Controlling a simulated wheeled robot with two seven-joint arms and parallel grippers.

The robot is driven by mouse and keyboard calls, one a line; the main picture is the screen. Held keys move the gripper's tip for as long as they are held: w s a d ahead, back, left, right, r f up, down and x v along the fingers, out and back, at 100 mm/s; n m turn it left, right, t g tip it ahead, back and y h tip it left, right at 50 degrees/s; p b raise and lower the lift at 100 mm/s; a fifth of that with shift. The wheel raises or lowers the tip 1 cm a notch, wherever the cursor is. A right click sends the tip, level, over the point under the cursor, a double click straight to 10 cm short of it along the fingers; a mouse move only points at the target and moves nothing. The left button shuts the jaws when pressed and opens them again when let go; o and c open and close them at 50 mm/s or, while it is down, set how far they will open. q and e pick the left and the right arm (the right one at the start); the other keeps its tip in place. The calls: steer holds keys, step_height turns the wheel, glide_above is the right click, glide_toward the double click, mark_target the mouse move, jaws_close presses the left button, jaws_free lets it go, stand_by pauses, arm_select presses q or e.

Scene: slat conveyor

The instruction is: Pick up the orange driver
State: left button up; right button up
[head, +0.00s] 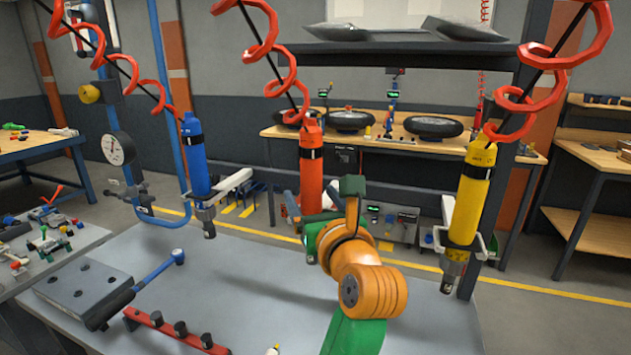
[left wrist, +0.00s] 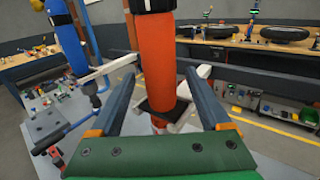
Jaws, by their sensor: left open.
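The orange driver (head: 311,168) hangs upright below a red coiled hose in the head view, in the middle of three hanging drivers. In the left wrist view the orange driver (left wrist: 158,58) fills the middle, with its lower end in a pale bracket (left wrist: 180,122). My left gripper (head: 322,212) is at its lower part in the head view, partly hiding it. In the left wrist view the left gripper (left wrist: 162,85) is open, with one finger on each side of the driver and gaps beside it. My right gripper is not in view.
A blue driver (head: 194,160) hangs to the left and a yellow driver (head: 472,195) to the right, each in a bracket. Below is a grey table (head: 240,285) with a metal block (head: 85,290) and a red rack (head: 170,330). A workbench (head: 390,140) stands behind.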

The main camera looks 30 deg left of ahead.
arm_select(q)
steer(key=p+x, duration=0.1)
steer(key=x, duration=0.3)
steer(key=shift+w, duration=0.1)
steer(key=shift+d+r, duration=0.1)
steer(key=c, duration=0.7)
jaws_close()
